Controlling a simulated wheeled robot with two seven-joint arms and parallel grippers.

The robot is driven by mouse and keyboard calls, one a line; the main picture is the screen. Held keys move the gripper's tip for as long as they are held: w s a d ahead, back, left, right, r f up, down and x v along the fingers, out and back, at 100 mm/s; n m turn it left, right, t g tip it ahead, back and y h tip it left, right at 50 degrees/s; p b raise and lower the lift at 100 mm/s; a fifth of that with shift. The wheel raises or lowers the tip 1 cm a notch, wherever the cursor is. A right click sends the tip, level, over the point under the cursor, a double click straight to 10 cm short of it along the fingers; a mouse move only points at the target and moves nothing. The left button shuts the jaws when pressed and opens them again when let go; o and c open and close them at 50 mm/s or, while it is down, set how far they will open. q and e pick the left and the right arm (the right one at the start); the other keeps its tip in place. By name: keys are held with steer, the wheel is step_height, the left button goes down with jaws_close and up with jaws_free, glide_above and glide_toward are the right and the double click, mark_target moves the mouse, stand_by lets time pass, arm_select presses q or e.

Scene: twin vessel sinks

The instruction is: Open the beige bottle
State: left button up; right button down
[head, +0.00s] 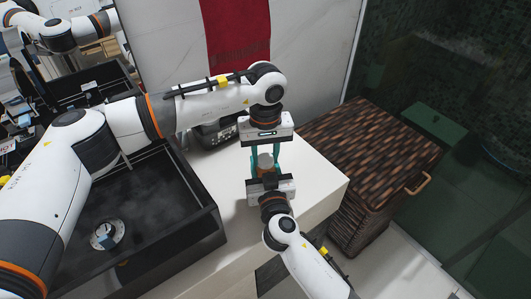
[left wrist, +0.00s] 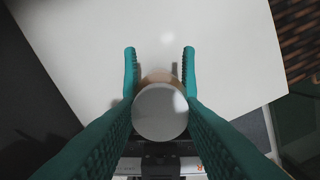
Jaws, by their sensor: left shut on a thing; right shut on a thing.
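The beige bottle (head: 264,161) is between my two grippers in the head view, above the white counter and largely hidden by them. In the left wrist view its round pale top (left wrist: 160,112) faces the camera, with a strip of beige behind it. My left gripper (head: 265,152) comes from the far side, its teal fingers (left wrist: 160,52) closed on both sides of the bottle near its top. My right gripper (head: 267,172) comes from the near side and is shut on the bottle; its fingers are mostly hidden. I cannot tell exactly where each grips.
The white counter (head: 325,184) has free room right of the grippers. A dark sink (head: 165,225) with a drain lies to the left. A dark appliance (head: 212,133) stands behind my left arm. A brown wicker hamper (head: 375,150) stands right of the counter; a red towel (head: 237,30) hangs behind.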

arm_select(q)
steer(key=n, duration=2.1)
steer(key=shift+r, duration=0.1)
steer(key=n, duration=0.4)
steer(key=shift+n, duration=0.3)
steer(key=n, duration=0.4)
steer(key=shift+n, duration=0.3)
steer(key=n, duration=0.4)
steer(key=shift+n, duration=0.4)
steer(key=n, duration=1)
steer(key=shift+n, duration=0.4)
